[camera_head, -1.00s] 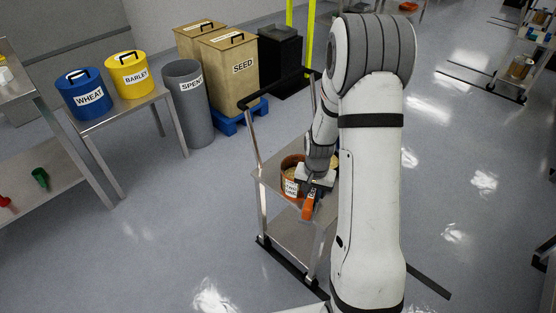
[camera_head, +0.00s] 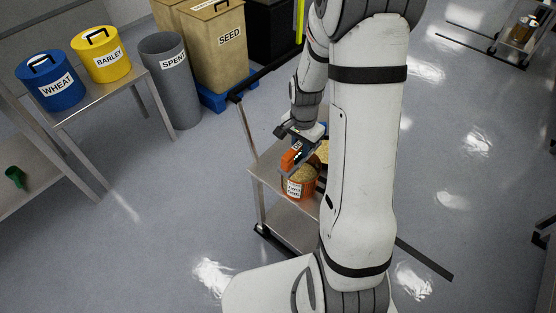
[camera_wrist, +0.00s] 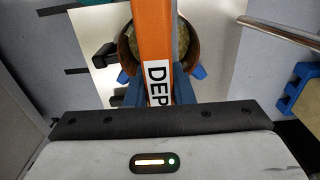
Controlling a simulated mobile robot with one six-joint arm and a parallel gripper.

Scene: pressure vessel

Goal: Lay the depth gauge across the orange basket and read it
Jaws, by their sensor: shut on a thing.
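The depth gauge (camera_head: 290,160) is an orange bar, and my gripper (camera_head: 300,143) is shut on it. In the wrist view the gauge (camera_wrist: 153,35) runs away between the blue fingers, with a white label reading "DEP". The orange basket (camera_head: 303,190) stands on the cart, has a white label and holds pale grain. In the head view the gauge overlaps the basket's upper left side. In the wrist view the basket (camera_wrist: 193,50) shows behind the gauge, partly hidden by it. I cannot tell whether gauge and basket touch.
The steel cart (camera_head: 262,172) carries the basket; my arm hides its right side. A blue wheat bin (camera_head: 52,85) and a yellow barley bin (camera_head: 103,58) stand on a table at left. A grey spent bin (camera_head: 172,85) stands beside it. The floor at lower left is clear.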

